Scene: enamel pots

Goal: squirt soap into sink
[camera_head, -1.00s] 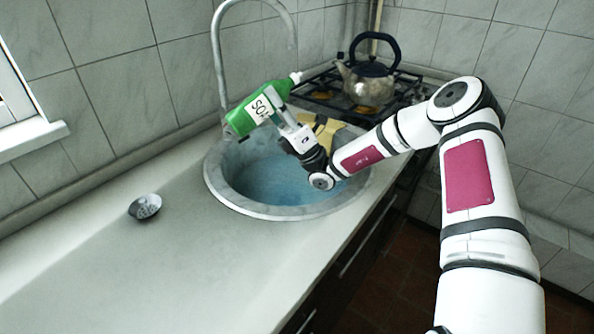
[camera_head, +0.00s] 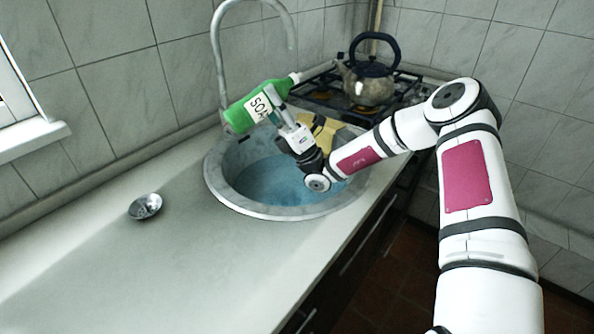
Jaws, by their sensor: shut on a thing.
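A green soap bottle (camera_head: 238,118) with a white label and a white cap is held above the far rim of the sink, tilted well over on its side, its cap end to the upper right. My gripper (camera_head: 272,104) is shut on the bottle near its label. The round grey sink (camera_head: 229,196) is set in the counter below, with blue in its basin. My gripper and wrist hide part of the sink's right side. I cannot tell whether any soap leaves the bottle.
A curved faucet (camera_head: 219,62) rises behind the sink, close to the bottle. A yellow cloth-like thing (camera_head: 325,130) lies at the sink's back right. A kettle (camera_head: 369,84) stands on the stove (camera_head: 325,88). A small metal strainer (camera_head: 145,206) lies on the clear left counter (camera_head: 150,270).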

